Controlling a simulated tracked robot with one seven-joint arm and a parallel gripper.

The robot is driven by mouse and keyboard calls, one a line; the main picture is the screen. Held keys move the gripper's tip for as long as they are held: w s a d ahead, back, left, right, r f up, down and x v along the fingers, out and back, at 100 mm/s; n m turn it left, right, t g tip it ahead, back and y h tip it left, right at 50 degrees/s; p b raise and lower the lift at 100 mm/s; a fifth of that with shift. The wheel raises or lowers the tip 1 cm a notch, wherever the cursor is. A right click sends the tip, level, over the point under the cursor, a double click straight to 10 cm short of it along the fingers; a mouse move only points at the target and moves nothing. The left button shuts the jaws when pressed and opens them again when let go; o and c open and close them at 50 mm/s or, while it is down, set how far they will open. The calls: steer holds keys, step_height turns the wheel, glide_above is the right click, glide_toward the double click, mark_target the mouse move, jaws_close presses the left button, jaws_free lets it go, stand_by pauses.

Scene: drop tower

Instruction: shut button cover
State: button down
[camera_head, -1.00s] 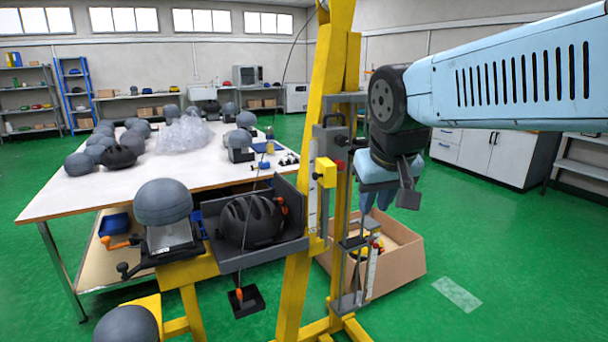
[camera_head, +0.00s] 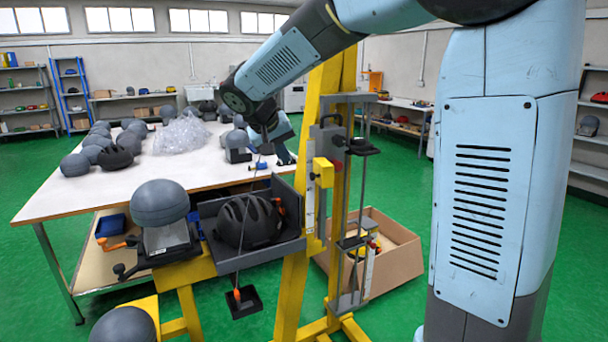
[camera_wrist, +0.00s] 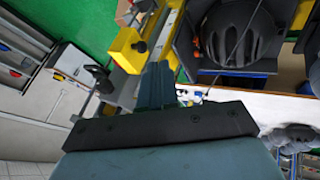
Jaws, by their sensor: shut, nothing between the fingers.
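A yellow box (camera_head: 324,172) is fixed to the front of the yellow tower, with a small red button (camera_head: 339,165) at its right side. I cannot make out a separate cover or tell whether it is open. The yellow box also shows in the wrist view (camera_wrist: 128,50), with a dark round part on it. My gripper (camera_head: 288,157) is left of the tower post in the head view, above the helmet tray and apart from the box. Its blue fingers are together and empty in the wrist view (camera_wrist: 157,84), pointing toward the tower, with the box up and left of them.
A black helmet (camera_head: 247,222) sits in a grey tray (camera_head: 283,247) left of the post. A grey headform (camera_head: 160,203) stands farther left. A thin cable hangs in front of the tray. A cardboard box (camera_head: 398,262) stands on the floor behind the tower. A white table (camera_head: 60,200) is behind.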

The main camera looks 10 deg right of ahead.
mark_target(318, 173)
steer(key=w+d+r+x, duration=0.1)
steer(key=x, duration=1.1)
steer(key=shift+w+d, duration=0.2)
steer(key=shift+d, duration=0.25)
steer(key=shift+s+a+r, duration=0.1)
steer(key=shift+r, duration=0.05)
